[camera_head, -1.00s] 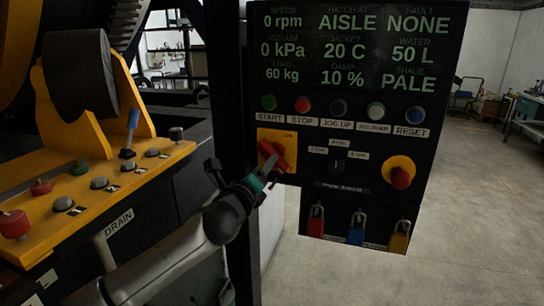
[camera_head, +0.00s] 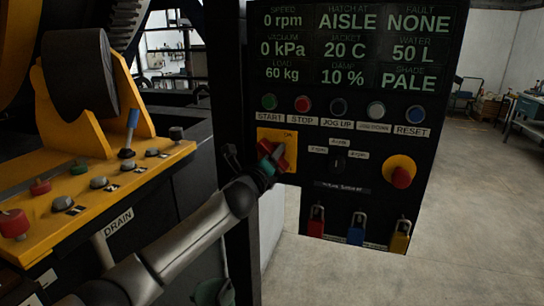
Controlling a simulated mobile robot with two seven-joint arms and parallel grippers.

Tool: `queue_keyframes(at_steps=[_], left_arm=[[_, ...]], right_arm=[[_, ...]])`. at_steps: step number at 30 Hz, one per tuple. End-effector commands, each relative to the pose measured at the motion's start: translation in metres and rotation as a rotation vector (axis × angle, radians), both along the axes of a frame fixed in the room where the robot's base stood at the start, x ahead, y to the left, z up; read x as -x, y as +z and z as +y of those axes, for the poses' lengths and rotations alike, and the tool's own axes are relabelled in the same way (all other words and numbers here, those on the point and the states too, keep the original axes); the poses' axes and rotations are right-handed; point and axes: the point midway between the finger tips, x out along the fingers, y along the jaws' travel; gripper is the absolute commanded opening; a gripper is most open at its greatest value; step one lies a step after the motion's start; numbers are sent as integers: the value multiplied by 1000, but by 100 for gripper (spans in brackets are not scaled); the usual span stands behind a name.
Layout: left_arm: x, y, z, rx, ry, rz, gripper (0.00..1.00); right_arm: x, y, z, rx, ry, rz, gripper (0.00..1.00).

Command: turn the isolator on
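The isolator is a red rotary handle (camera_head: 283,164) on a yellow plate (camera_head: 289,146) at the left edge of the black control panel. The handle slants from upper left to lower right, and an ON label shows at the plate's upper right. My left gripper (camera_head: 268,165), with teal at its tip, reaches up from the lower left and is at the handle, covering part of it. It appears to touch it, but I cannot tell whether the fingers are closed around it. My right gripper is not in view.
The panel (camera_head: 345,100) has a row of buttons above, a red emergency knob (camera_head: 401,177) at right and padlocks (camera_head: 357,229) below. A yellow console (camera_head: 100,185) with knobs and a blue-handled lever (camera_head: 131,127) stands at left. Open floor lies at right.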

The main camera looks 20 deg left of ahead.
Motion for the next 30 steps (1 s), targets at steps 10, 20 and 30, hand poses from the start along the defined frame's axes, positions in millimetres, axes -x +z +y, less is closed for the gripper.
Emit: queue_keyframes(at_steps=[10,20,30], left_arm=[[0,0,0,0,1,1,26],[0,0,0,0,1,1,0],[0,0,0,13,1,1,0]], right_arm=[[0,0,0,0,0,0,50],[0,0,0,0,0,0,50],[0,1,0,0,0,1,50]])
